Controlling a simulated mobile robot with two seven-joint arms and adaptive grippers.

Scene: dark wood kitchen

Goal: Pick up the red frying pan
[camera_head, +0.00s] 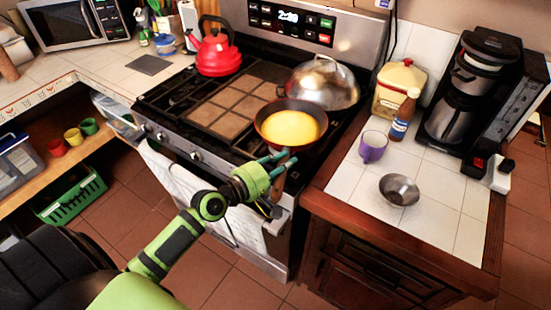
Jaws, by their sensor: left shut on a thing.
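The red frying pan (262,138) sits on the right front part of the stove, with a yellow food filling its inside. Its handle points toward the front of the stove. My left gripper (277,162) is at the handle side of the pan, over the stove's front edge, and is shut on the handle. The fingers and green wrist hide most of the handle. The pan looks level; I cannot tell if it is lifted off the stove. My right gripper is not in view.
A metal dome lid (323,82) stands right behind the pan. A red kettle (217,52) is at the back left of the stove. On the right counter are a purple mug (372,147), a metal bowl (399,190), a bottle (404,115) and a coffee maker (470,95).

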